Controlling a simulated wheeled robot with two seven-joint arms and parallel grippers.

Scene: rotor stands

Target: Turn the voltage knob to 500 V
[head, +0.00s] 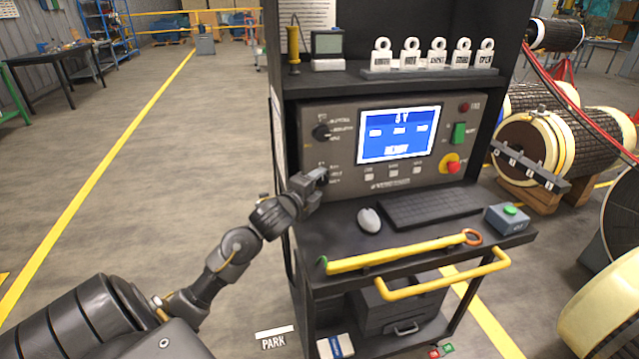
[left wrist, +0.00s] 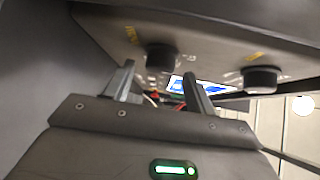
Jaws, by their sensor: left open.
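The test console's grey panel (head: 345,112) has two black knobs at its left side. The upper knob (head: 321,131) is in plain sight; the lower one is largely hidden behind my left gripper (head: 318,180). The knob labels are too small to read, so I cannot tell which is the voltage knob. In the left wrist view, one knob (left wrist: 160,57) lies ahead between my open, empty fingers (left wrist: 160,84), apparently not touched. The other knob (left wrist: 260,79) is to the right, outside the fingers. The blue screen (head: 398,134) shows a small value in V and "READY".
A mouse (head: 369,219) and keyboard (head: 430,208) lie on the shelf below the panel. A yellow rod (head: 400,252) lies along its front. A red emergency button (head: 452,167) is at the panel's right. Tags (head: 437,55) stand above. Floor at left is clear.

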